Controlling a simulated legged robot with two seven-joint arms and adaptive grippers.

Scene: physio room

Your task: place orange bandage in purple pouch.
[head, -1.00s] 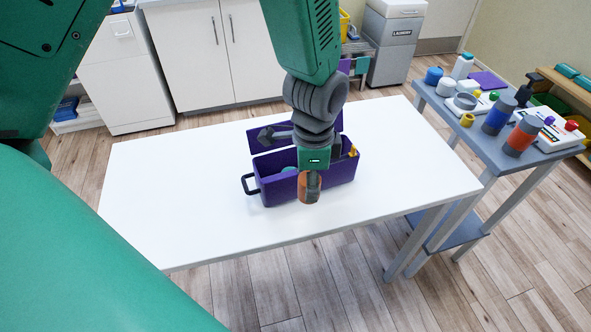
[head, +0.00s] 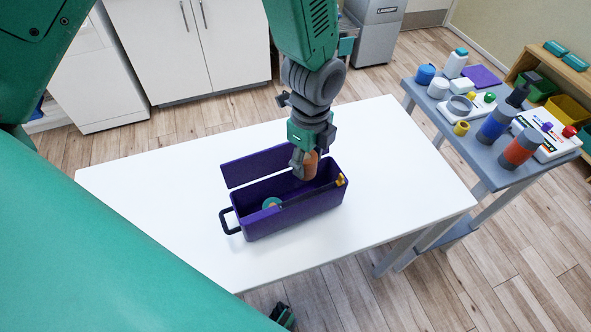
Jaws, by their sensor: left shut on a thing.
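The purple pouch (head: 290,217) stands open on the white table, its lid flap raised at the back and a dark handle at its left end. My left gripper (head: 305,167) hangs above the right part of the pouch, pointing down. It is shut on the orange bandage (head: 310,166), a small orange-brown roll. The bandage shows at the pouch's opening; I cannot tell whether it touches anything inside. A teal roll (head: 272,202) lies in the left part of the pouch, and a small yellow thing (head: 341,181) is at its right end. My right gripper is not in view.
The white table (head: 400,165) is clear around the pouch. A grey-blue side table (head: 478,150) at the right carries bottles, a blue roll (head: 495,124), an orange-red roll (head: 521,147) and other items. White cabinets (head: 150,45) stand behind.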

